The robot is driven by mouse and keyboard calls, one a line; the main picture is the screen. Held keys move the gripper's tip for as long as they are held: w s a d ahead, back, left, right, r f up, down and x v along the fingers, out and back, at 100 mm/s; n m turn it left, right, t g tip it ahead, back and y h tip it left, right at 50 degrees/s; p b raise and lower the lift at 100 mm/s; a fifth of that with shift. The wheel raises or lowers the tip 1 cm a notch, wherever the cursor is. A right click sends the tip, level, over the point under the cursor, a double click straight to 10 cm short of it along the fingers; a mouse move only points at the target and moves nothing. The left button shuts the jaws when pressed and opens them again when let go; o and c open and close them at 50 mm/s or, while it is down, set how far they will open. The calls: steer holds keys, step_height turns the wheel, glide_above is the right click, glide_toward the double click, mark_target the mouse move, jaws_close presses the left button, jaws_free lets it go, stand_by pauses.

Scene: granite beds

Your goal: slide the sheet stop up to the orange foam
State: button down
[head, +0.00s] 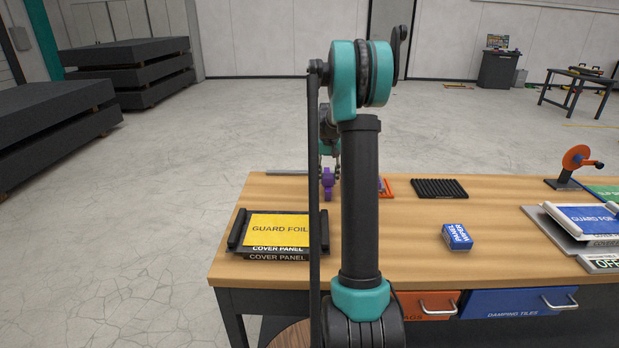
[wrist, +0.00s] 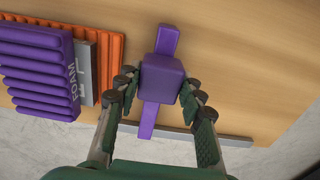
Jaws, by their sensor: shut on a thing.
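The purple sheet stop (wrist: 160,80), a block on a long narrow bar, stands between the fingers of my gripper (wrist: 160,96), which is shut on the block. It also shows in the head view (head: 327,182), near the table's far edge, partly hidden by the fingers. The orange foam (wrist: 112,75), a ribbed piece, lies left of the stop in the wrist view, with a narrow strip of bare wood between them. In the head view, the orange foam (head: 387,187) shows only partly, right of my arm.
A grey rail (wrist: 230,139) runs along the table's far edge. A purple ribbed pad (wrist: 35,70) and a grey piece marked FOAM lie by the orange foam. Yellow guard foil (head: 277,229) lies on cover panels at left. A blue wiper box (head: 457,237) stands at right.

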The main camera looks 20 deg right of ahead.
steer(key=shift+s+d, duration=0.25)
steer(key=shift+d, duration=0.45)
steer(key=shift+s+d, duration=0.2)
steer(key=shift+d, duration=0.5)
steer(key=c, duration=1)
jaws_free()
steer(key=shift+o, duration=0.2)
steer(key=shift+r, duration=0.1)
step_height(320, 180, up, 12)
